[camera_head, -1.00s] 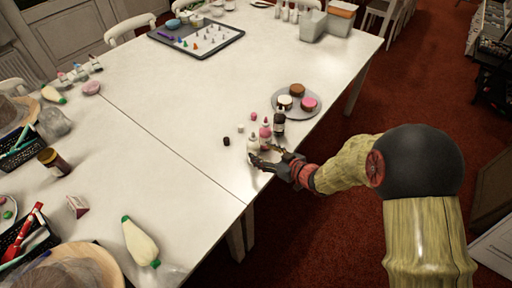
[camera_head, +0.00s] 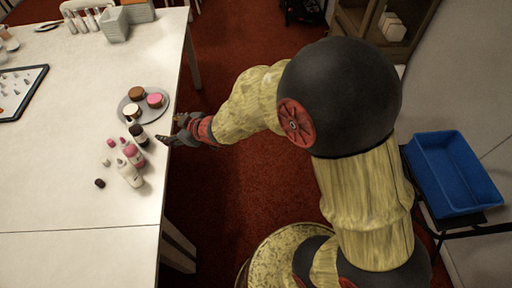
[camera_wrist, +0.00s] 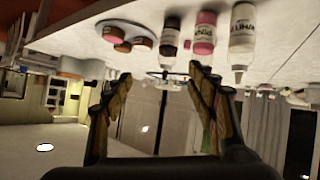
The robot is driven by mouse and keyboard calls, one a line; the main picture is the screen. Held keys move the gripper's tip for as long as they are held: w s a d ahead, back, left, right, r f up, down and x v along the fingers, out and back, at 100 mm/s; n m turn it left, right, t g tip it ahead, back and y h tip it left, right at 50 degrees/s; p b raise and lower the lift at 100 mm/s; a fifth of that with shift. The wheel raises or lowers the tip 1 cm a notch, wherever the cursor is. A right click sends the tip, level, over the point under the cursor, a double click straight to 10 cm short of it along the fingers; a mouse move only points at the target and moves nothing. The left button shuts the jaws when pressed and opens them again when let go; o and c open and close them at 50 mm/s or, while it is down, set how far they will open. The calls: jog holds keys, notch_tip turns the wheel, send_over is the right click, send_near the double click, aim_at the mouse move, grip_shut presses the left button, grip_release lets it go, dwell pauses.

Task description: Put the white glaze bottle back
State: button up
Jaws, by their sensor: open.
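The white glaze bottle (camera_head: 130,176) stands upright on the white table near its right edge, at the near end of a short row. It also shows at the top of the upside-down wrist view (camera_wrist: 243,32), with its label partly readable. A pink bottle (camera_head: 133,156) and a dark bottle (camera_head: 138,135) stand beside it. My gripper (camera_head: 173,131) is open and empty, at the table's edge to the right of the dark bottle and apart from the white one. Its two spread fingers show in the wrist view (camera_wrist: 158,78).
A grey plate (camera_head: 122,108) with several small cakes lies behind the bottles. Small loose caps, one black (camera_head: 100,183), lie left of them. A dark-rimmed tray (camera_head: 38,92) is further left. A blue bin (camera_head: 450,172) stands at the right.

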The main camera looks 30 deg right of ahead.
jog(key=s+d+r+m+g+h, duration=0.1)
jog(key=s+d+r+m+h, duration=0.2)
jog(key=s+d+r, duration=0.35)
jog(key=s+d+r+m+h, duration=0.35)
jog(key=d+r, duration=0.35)
jog(key=d, duration=0.3)
jog(key=s+r+m+g, duration=0.2)
jog(key=s+g, duration=0.1)
jog(key=s, duration=1.7)
jog(key=shift+s+d+g, duration=0.15)
jog(key=shift+g, duration=0.15)
jog(key=shift+y, duration=0.25)
